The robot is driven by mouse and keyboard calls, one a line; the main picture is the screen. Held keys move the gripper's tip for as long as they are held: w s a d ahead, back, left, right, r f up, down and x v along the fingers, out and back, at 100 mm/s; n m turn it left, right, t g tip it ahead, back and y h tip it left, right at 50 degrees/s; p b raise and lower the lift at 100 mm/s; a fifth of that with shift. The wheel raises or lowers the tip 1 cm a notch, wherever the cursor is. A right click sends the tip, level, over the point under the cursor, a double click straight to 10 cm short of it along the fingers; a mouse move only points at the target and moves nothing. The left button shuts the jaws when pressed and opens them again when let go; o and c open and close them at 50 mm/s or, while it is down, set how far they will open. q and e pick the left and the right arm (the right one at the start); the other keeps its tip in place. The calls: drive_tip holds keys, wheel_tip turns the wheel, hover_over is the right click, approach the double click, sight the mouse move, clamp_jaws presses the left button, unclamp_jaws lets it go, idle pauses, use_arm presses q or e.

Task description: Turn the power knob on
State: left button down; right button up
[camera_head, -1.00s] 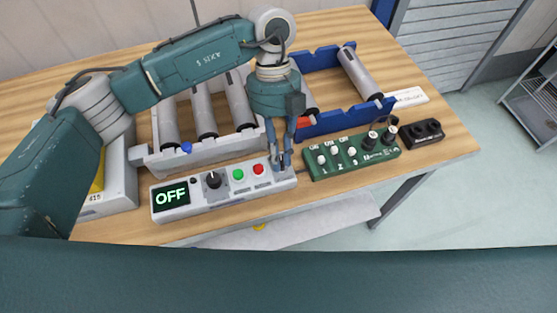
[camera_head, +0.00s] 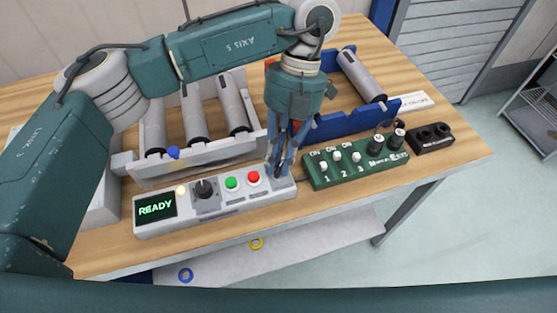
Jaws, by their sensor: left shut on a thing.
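A grey control box (camera_head: 222,208) lies along the table's front edge. Its display (camera_head: 156,207) reads READY in green. A small pale lamp (camera_head: 181,190) beside it is lit. A black dial (camera_head: 204,190), a green button (camera_head: 232,183) and a red button (camera_head: 253,177) sit on its top. My left gripper (camera_head: 280,166) points down at the box's right end, shut on the power knob there. The fingers mostly hide that knob, so its angle cannot be told. My right gripper is not in view.
A green switch board (camera_head: 340,178) with several toggles and black knobs stands just right of the box. A black block (camera_head: 431,138) is beyond it. Bare wood lies at the right.

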use_arm(q)
drive_tip(key=shift+r, duration=0.1)
idle(0.3)
drive_tip(key=c, duration=1.7)
unclamp_jaws()
drive_tip(key=v, duration=1.2)
drive_tip(key=shift+d, duration=0.1)
